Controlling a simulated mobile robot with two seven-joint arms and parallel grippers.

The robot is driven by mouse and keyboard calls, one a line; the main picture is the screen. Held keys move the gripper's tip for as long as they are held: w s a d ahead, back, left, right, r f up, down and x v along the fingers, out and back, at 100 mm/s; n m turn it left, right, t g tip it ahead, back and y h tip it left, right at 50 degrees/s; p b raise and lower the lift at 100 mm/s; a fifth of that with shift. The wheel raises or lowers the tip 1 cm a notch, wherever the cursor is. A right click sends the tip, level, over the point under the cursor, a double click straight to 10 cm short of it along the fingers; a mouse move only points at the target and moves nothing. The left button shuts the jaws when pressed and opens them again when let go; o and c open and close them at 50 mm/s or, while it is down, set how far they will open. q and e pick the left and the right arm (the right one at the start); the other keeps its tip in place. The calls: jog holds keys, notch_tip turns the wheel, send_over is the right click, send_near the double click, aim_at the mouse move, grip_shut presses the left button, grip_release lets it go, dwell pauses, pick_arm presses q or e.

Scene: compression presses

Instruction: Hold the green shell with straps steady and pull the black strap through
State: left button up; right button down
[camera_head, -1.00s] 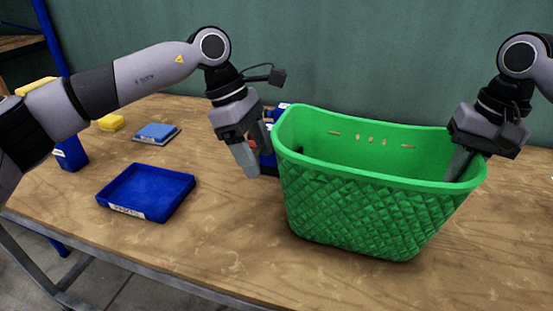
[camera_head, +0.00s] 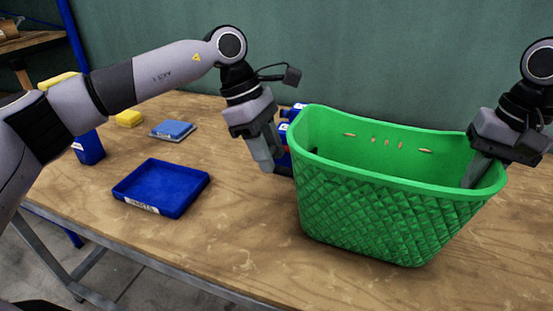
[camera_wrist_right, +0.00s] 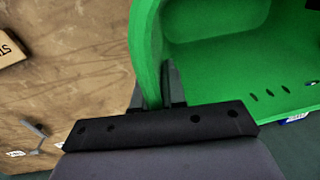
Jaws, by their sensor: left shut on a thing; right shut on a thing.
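The green shell (camera_head: 385,210) is a basket with a quilted front, standing upright on the wooden table. Several small slots show in its back wall, also in the right wrist view (camera_wrist_right: 215,65). My right gripper (camera_head: 475,172) is shut on the shell's right rim, one finger inside; in the right wrist view its fingers (camera_wrist_right: 165,90) straddle the green wall. My left gripper (camera_head: 268,160) points down just outside the shell's left end, apart from its wall. A dark piece at its fingertips, seemingly the black strap (camera_head: 283,171), is mostly hidden.
A blue tray (camera_head: 128,199) lies left of the shell. Behind it are a blue block on a grey plate (camera_head: 172,130), a yellow piece (camera_head: 129,118) and a blue bin (camera_head: 88,148). Blue bins (camera_head: 290,113) stand behind my left gripper. The table front is clear.

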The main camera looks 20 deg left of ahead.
pick_arm(q)
jog(key=a, duration=0.7)
jog(key=shift+w, duration=0.15)
pick_arm(e)
jog(key=shift+d, duration=0.1)
dwell(1.2)
pick_arm(q)
jog(key=o, duration=1.2)
jog(key=shift+o, duration=0.2)
jog(key=shift+r, duration=0.1)
jog(key=v, duration=1.2)
jog(key=shift+d, duration=0.1)
pick_arm(e)
jog(key=c, duration=1.1)
grip_release()
